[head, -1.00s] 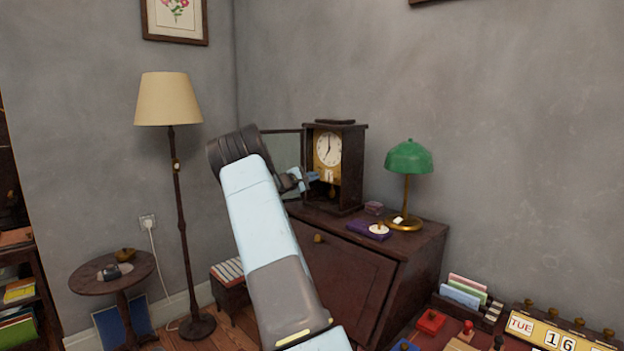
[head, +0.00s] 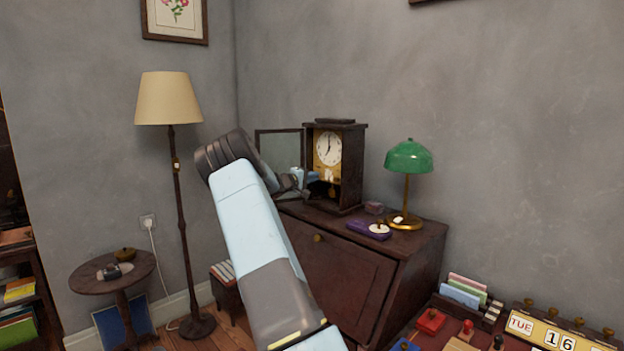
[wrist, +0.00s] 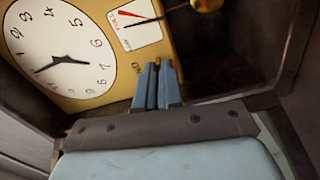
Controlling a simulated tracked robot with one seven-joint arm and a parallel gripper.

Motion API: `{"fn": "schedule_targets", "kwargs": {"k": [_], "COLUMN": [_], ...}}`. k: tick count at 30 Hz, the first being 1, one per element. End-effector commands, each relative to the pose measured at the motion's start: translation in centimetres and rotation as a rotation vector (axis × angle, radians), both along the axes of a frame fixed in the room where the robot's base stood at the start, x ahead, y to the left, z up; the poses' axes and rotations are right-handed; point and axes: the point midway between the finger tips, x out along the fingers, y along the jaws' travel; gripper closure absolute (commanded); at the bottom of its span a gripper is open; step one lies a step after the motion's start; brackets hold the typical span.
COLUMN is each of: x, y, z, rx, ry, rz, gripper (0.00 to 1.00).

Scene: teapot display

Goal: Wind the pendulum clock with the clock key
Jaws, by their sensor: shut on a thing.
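The pendulum clock (head: 352,160) stands on the dark wooden desk with its glass door (head: 279,150) swung open to the left. In the wrist view I see its white dial (wrist: 60,58), tilted, and a small gauge (wrist: 137,22) marked FULL and Low. The brass pendulum bob (wrist: 206,4) is at the top edge. My gripper (head: 313,177) is inside the clock's open front, below the dial. Its blue-grey fingers (wrist: 157,82) are shut close together beside the letters "ND". The clock key is hidden between and behind the fingers.
The slant-front desk (head: 330,275) carries a purple case (head: 362,229) and a green lamp (head: 408,158) right of the clock. A floor lamp (head: 168,100) and a round side table (head: 85,282) stand at left. The clock's dark frame (wrist: 300,110) is close beside my gripper.

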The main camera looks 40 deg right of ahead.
Motion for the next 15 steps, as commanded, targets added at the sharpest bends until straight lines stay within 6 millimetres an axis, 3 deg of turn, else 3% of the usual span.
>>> {"fn": "schedule_targets", "kwargs": {"k": [14, 15], "x": [-0.39, -0.39], "y": [-0.29, -0.29], "z": [-0.52, -0.53], "rx": [0.006, 0.006], "ry": [-0.008, -0.007], "rz": [-0.007, -0.007], "gripper": [1.00, 0.90]}}
